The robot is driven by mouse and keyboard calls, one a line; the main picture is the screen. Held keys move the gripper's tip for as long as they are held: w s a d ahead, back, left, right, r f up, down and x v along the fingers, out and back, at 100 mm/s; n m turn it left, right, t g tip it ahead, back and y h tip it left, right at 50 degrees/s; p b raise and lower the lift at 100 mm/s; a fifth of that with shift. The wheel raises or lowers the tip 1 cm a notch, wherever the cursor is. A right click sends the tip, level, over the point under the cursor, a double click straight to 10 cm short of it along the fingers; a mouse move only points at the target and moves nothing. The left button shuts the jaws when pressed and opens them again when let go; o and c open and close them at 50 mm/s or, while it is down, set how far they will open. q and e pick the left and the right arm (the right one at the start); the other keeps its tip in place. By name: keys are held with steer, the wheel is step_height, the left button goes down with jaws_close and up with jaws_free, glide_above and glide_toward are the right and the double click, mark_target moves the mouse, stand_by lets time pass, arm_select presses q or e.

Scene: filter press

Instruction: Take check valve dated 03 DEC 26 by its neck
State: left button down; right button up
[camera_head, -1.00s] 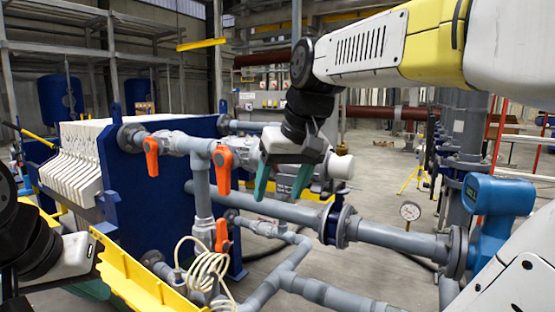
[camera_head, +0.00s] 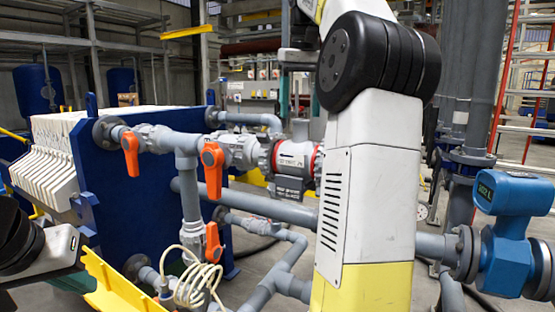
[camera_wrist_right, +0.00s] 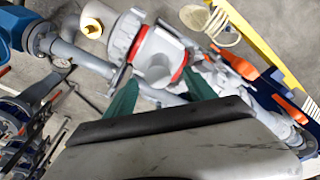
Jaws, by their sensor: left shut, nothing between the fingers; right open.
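The check valve (camera_head: 291,160) is a grey body with red rings and a printed label, in line at the right end of the upper grey pipe. The label is too small to read surely. Its pale neck (camera_head: 300,128) stands up on top. My right gripper (camera_head: 301,100) is above it, fingers pointing down, open. In the right wrist view, the green fingertips (camera_wrist_right: 160,93) are spread, with the valve body (camera_wrist_right: 154,58) and its red rings just beyond them. Contact cannot be told. My left gripper (camera_head: 62,262) is at the lower left, its fingers mostly hidden.
Orange-handled valves (camera_head: 211,170) sit close left of the check valve. A blue press plate (camera_head: 140,185) stands behind. A yellow trough (camera_head: 118,285) and coiled hose (camera_head: 198,280) lie below. A blue flow meter (camera_head: 507,235) is at the right. My right arm blocks the middle.

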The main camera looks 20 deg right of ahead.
mark_target(301, 120)
steer(key=shift+w+d+f, duration=0.1)
steer(key=shift+w+f, duration=0.1)
steer(key=shift+f, duration=1.15)
steer(key=shift+w+d+f, duration=0.1)
steer(key=shift+w+f, duration=0.05)
steer(key=shift+f, duration=1.2)
steer(key=shift+c, duration=0.4)
jaws_close()
